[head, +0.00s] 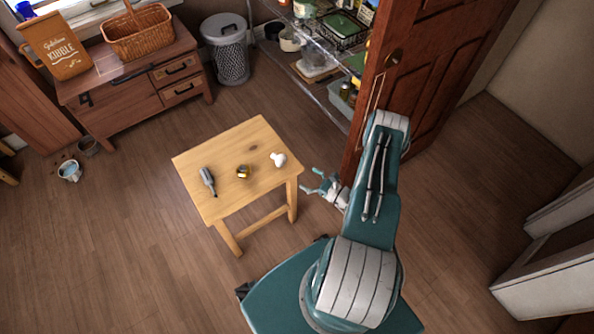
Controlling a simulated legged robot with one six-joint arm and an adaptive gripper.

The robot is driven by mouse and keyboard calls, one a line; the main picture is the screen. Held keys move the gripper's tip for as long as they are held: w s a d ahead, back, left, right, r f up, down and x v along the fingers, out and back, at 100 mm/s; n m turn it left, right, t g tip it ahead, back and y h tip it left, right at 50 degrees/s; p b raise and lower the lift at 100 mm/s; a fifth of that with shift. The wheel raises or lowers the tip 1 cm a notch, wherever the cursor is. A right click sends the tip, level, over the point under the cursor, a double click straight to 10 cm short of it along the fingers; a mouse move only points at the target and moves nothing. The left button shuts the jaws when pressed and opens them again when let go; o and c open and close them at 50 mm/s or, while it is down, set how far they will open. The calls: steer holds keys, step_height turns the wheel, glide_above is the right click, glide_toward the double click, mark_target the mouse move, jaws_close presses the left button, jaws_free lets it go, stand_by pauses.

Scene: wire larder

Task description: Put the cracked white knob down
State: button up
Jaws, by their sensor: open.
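A white knob (278,159) lies on the small wooden table (224,165), near its right edge. It is too small here to make out a crack. My gripper (312,184) is open and empty, just right of the table and apart from the knob. A brass-coloured object (243,172) sits near the middle of the tabletop. A grey bottle-like tool (208,181) lies on the left part of the table.
An open wooden door (415,70) stands close to my arm. Wire shelves (310,75) with jars are behind it. A low cabinet (135,85) carries a basket (137,32) and a kibble bag (56,45). A bin (227,50) stands beside it.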

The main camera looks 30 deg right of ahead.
steer(key=w+a+r+n+g+y, duration=0.15)
steer(key=a+r+n+g, duration=0.35)
steer(key=r, duration=0.5)
steer(key=w+a+r+n+g+y, duration=0.1)
steer(key=a+r+n+g+y, duration=0.2)
steer(key=r+n, duration=0.6)
steer(key=w+a+r+n+g+y, duration=0.1)
steer(key=a+r+n+g, duration=0.4)
steer(key=r, duration=0.7)
steer(key=s+a+r+n+t+h, duration=0.1)
steer(key=s+a+r+n+h, duration=0.1)
steer(key=s+r+n+h, duration=0.4)
steer(key=s+a+r+n+t+h, duration=0.1)
steer(key=s+a+r+n+h, duration=0.2)
steer(key=s+r, duration=0.9)
step_height(320, 180, up, 4)
steer(key=n+h, duration=0.3)
steer(key=shift+s+a, duration=0.35)
steer(key=shift+f+h, duration=0.1)
steer(key=shift+h, duration=0.15)
